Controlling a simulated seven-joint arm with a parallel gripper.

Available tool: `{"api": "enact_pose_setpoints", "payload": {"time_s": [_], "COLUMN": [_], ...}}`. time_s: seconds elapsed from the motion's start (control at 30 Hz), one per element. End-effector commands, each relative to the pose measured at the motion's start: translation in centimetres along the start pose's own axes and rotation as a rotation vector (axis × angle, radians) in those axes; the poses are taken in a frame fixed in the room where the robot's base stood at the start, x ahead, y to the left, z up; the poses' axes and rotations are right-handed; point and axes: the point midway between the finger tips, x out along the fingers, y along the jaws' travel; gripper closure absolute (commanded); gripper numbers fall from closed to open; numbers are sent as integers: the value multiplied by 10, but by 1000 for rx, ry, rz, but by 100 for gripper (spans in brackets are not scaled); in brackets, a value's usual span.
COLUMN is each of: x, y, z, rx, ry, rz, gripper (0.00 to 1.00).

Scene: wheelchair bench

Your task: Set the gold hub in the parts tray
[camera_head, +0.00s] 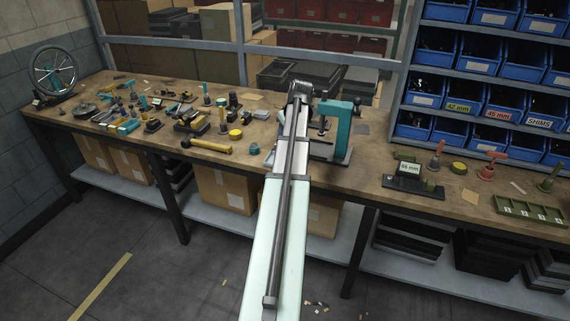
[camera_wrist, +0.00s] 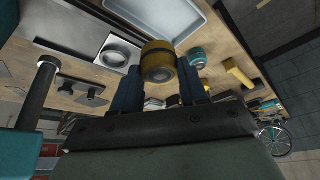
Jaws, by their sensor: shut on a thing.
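My gripper (camera_wrist: 159,70) is shut on the gold hub (camera_wrist: 158,58), which sits between its two blue fingers in the wrist view. The hub has a dark lower band and a round grey end face. A shallow pale grey tray (camera_wrist: 196,14) lies beyond the hub in the wrist view and looks empty where visible. The hub appears apart from it; the height between them is unclear. In the head view my arm hides the gripper and hub, and a grey edge that may be the tray shows just left of the arm.
A teal press (camera_head: 332,128) stands right of my arm. A metal plate with a pale ring fixture (camera_wrist: 118,52) is left of the hub. A yellow mallet (camera_head: 206,146) and several tools lie left. A green compartment tray (camera_head: 531,209) and a display stand (camera_head: 410,182) are right.

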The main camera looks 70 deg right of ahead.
Motion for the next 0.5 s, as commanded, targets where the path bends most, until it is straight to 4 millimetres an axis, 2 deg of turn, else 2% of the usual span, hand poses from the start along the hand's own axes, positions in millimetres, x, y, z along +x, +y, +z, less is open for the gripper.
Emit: {"api": "enact_pose_setpoints", "payload": {"time_s": [0.2,0.37,0.5], "x": [-1,1,12], "y": [-4,-5,-5], "z": [-2,0,5], "rx": [-164,-215,-225], "ry": [0,0,-1], "rz": [-68,-90,-94], "gripper": [99,99,99]}}
